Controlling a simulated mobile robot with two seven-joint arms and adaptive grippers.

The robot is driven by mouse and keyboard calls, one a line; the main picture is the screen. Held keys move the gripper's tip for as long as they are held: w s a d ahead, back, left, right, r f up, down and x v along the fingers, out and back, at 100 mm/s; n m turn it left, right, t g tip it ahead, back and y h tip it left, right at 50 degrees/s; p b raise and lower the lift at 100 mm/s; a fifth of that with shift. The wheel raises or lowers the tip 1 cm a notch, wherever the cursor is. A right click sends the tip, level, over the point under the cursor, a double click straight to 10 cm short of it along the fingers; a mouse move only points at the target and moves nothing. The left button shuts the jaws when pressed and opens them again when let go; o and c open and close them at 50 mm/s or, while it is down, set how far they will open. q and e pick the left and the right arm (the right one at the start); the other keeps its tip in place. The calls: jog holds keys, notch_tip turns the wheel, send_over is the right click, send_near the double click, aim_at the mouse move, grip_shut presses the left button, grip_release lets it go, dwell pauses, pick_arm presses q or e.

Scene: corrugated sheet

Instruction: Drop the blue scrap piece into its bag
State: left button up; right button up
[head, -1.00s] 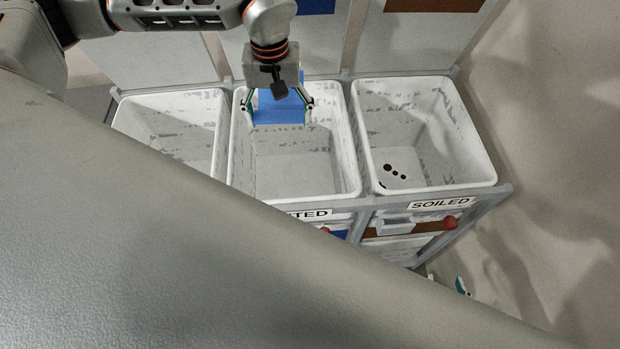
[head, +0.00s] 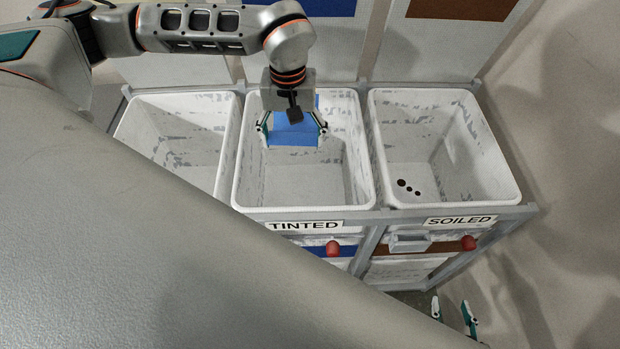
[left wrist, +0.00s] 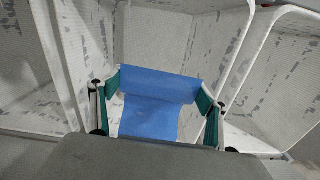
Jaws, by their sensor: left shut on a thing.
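The blue scrap piece (head: 293,134) hangs between the fingers of my left gripper (head: 293,128), which is shut on it from both sides. It also shows in the left wrist view (left wrist: 155,103), spanning the gap between the fingers of my left gripper (left wrist: 156,98). Piece and gripper are over the opening of the middle white bag (head: 302,209), labelled TINTED with a blue band below it. The bag looks empty where it shows. My right gripper (head: 453,312) is low at the bottom right of the head view, fingers apart and empty, partly cut off.
To the right stands the white bag labelled SOILED (head: 455,204), with brown band and several dark spots inside. Another white bag (head: 180,93) stands at the left, its front hidden by my own grey body. Grey frame bars (head: 370,238) separate the bags. Floor is clear at right.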

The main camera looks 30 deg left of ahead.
pick_arm(q)
jog(key=o, duration=1.2)
notch_tip(320, 180, up, 12)
jog(key=shift+s, duration=0.1)
